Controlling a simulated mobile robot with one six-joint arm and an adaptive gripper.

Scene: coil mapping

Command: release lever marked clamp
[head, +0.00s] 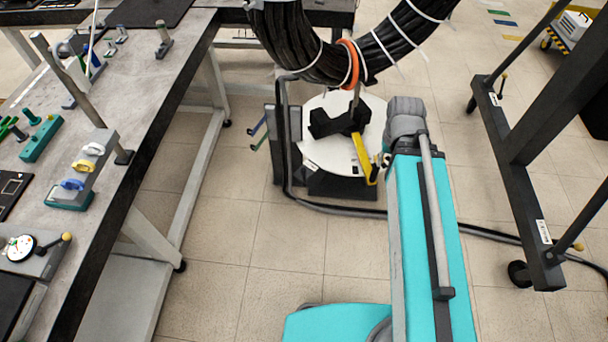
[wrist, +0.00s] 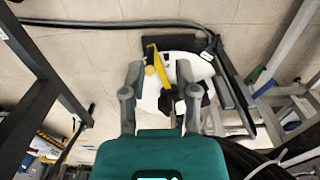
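A yellow lever (head: 362,158) slants down from a black clamp block (head: 338,118) on a white round plate (head: 312,150). No readable word "clamp" shows on it. In the head view the fingers are not clearly seen.
A thick black cable coil (head: 320,50) with white ties and an orange band hangs above the plate. A workbench (head: 105,130) with small fixtures stands left. A black frame (head: 525,160) on casters stands right. A dark cable (head: 440,222) runs across the floor.

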